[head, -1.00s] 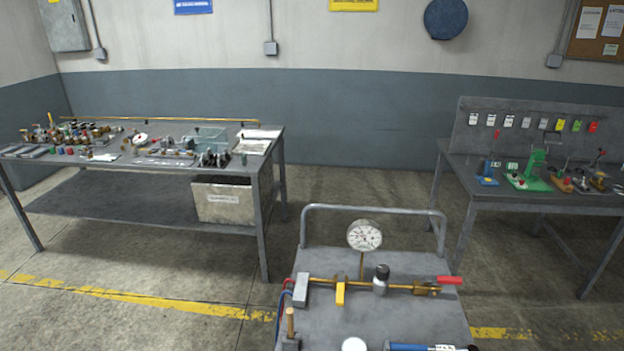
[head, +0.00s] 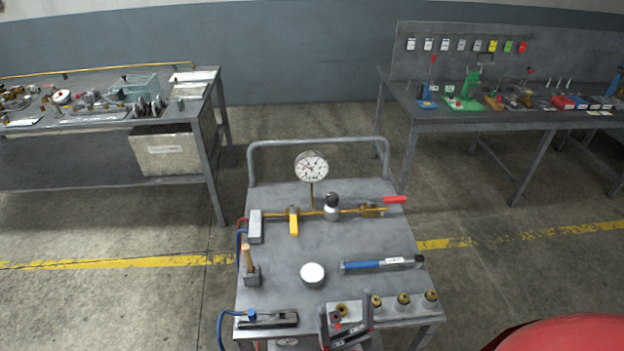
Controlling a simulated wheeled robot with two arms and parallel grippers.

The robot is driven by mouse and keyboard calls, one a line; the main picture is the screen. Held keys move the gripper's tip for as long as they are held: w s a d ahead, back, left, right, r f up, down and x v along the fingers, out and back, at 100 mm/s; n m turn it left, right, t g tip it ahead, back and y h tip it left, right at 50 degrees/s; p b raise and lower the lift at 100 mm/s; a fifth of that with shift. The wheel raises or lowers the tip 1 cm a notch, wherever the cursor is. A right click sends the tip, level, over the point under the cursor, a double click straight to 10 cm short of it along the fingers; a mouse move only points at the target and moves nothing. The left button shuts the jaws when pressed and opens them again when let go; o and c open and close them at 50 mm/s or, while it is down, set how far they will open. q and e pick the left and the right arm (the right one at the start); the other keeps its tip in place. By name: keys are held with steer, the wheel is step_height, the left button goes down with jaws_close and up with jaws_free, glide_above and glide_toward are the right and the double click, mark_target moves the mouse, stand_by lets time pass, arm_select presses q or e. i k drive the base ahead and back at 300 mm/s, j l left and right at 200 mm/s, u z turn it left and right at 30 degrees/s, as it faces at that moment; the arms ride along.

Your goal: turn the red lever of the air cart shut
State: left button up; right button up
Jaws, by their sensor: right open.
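The air cart (head: 345,240) stands in front of me, a grey-topped cart with a rail at its back. A brass pipe (head: 268,215) runs across its top. The red lever (head: 395,199) is at the pipe's right end, on a brass valve (head: 371,210), and points right, roughly in line with the pipe. My right gripper (head: 346,308) shows at the bottom over the cart's front edge. It is open, nearer to me than the lever and clear of it. My left gripper is not in view.
A gauge (head: 311,167), a yellow handle (head: 294,224), a round white-topped item (head: 312,274) and a blue tool (head: 376,265) are on the cart. Several brass fittings (head: 403,300) line its front right. Benches stand behind left (head: 105,122) and right (head: 450,116). Floor is clear on both sides.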

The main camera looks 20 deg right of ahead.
mark_target(400, 198)
steer(key=u, duration=10.55)
